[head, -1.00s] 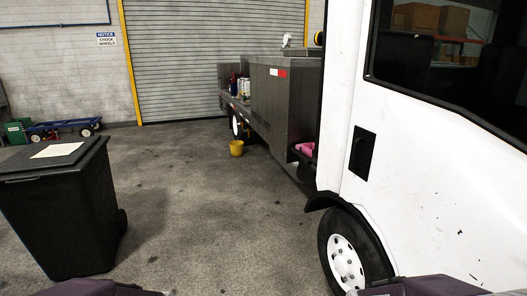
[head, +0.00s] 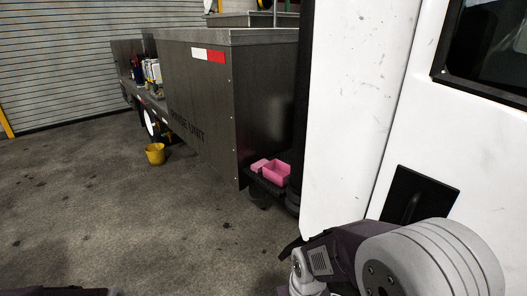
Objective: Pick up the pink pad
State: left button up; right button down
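A pink object (head: 276,173), box-like with an open-looking top, rests on a dark ledge (head: 266,188) between the grey truck body and the white cab. A smaller pink piece (head: 259,166) sits at its left side; I cannot tell whether the two are joined or which is the pad. Part of my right arm shows at the lower right, below and right of the pink things and apart from them. Only a sliver of my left arm shows at the bottom left. I make out no fingertips of either gripper.
The grey truck body (head: 205,115) stands left of the ledge, and the white cab (head: 345,110) with a black recessed handle (head: 415,198) stands right. A yellow bucket (head: 155,154) is on the floor by the truck. Open concrete floor (head: 110,220) lies at left and front.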

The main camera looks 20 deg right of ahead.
aim_at(257, 167)
jog(key=i+j+z, duration=0.2)
jog(key=i+z, duration=0.3)
jog(key=i+j+z, duration=0.3)
jog(key=z, duration=0.15)
jog(key=i+j+z, duration=0.3)
jog(key=j+z, duration=0.2)
jog(key=i+j+z, duration=0.2)
jog(key=j+z, duration=0.25)
